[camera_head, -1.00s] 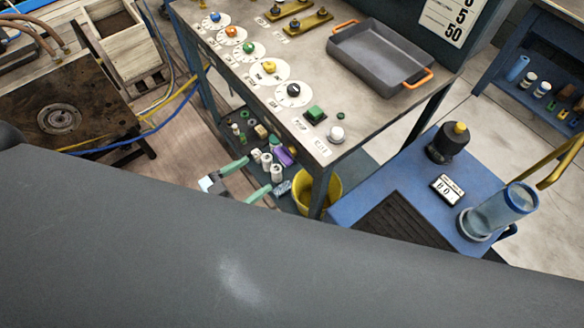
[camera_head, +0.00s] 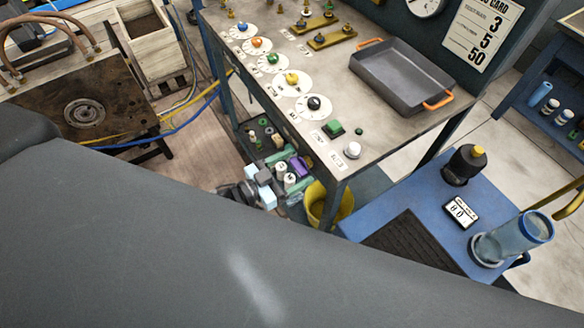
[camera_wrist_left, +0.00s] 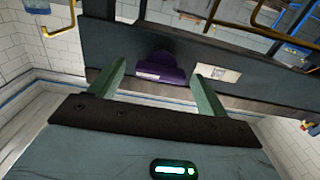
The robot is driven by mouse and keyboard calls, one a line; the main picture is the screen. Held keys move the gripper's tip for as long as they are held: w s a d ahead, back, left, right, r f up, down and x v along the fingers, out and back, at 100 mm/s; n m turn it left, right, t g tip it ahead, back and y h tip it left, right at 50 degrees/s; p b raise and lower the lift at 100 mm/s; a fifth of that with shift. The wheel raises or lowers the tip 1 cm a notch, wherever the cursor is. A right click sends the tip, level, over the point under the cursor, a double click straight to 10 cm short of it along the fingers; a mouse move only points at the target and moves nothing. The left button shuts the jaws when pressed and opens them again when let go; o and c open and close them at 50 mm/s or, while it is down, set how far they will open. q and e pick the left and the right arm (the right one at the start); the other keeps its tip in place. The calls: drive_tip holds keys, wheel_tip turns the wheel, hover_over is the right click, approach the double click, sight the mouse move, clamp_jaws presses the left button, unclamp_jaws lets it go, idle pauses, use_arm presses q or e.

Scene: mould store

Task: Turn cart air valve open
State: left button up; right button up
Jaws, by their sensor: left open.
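The blue cart (camera_head: 372,222) stands at the lower right. On it is a black rounded fitting with a yellow top (camera_head: 465,163); I cannot tell whether it is the air valve, or its setting. My left gripper (camera_head: 288,171) is open and appears among the small items at the bench's lower shelf, left of the cart and apart from it. Its green fingers (camera_wrist_left: 160,78) are spread in the left wrist view, with nothing held between them. A purple item (camera_wrist_left: 160,68) shows beyond the fingertips. My dark arm hides the lower part of the head view. My right gripper is not seen.
The bench (camera_head: 385,125) carries coloured knobs on white dials and a grey tray (camera_head: 400,78). A yellow bucket (camera_head: 322,205) stands under it. The cart also holds a counter (camera_head: 460,211) and a clear blue-rimmed cylinder (camera_head: 515,238). Hoses cross the floor at left.

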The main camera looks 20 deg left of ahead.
use_arm(q)
drive_tip(key=c, duration=1)
